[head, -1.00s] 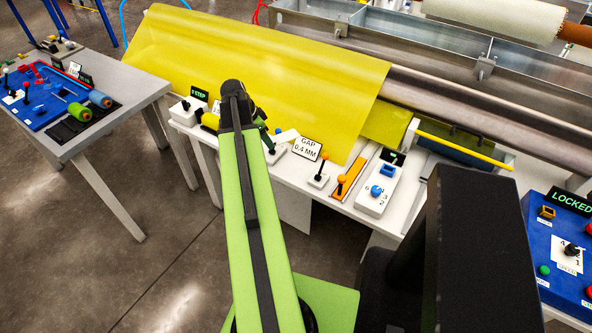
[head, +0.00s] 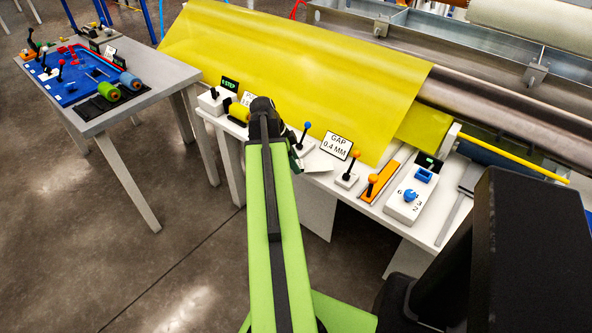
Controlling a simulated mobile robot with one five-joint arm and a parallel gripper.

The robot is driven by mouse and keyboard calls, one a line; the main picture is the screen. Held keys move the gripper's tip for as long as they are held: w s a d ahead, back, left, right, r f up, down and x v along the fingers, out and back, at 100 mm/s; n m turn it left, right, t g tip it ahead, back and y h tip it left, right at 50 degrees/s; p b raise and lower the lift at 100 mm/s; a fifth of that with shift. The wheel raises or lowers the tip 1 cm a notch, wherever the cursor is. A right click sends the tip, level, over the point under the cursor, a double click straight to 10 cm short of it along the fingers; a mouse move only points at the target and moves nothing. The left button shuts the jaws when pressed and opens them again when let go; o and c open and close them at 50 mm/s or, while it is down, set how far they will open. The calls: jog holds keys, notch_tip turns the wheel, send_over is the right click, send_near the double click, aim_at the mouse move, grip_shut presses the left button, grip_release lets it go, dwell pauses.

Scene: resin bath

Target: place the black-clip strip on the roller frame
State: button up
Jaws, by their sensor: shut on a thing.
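My gripper (head: 295,158) shows only in part, as a dark green piece past the end of my green arm; the arm hides the rest. It is shut on a thin white strip (head: 318,166), whose visible end sticks out to the right above the front edge of the white bench. No black clip shows on the visible part, so I cannot tell for sure that it is the black-clip strip. The roller frame appears to be the long metal frame (head: 455,52) at the back right, with a grey steel roller (head: 490,118) along its near side. The strip is apart from it.
A yellow sheet (head: 300,70) drapes over the bench's back. A blue-knobbed lever (head: 306,135), a GAP sign (head: 338,146), orange-knobbed levers (head: 352,168) and a white dial box (head: 412,196) line the bench. A grey table (head: 165,82) stands left. A large black body blocks the lower right.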

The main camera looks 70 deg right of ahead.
notch_tip(320, 180, down, 3)
jog(key=shift+f+b, duration=0.1)
jog(key=shift+b, duration=0.9)
jog(key=o, duration=1.3)
jog(key=shift+r, duration=0.2)
jog(key=p+v, duration=1.1)
jog(key=v, duration=0.1)
jog(key=shift+p, duration=0.3)
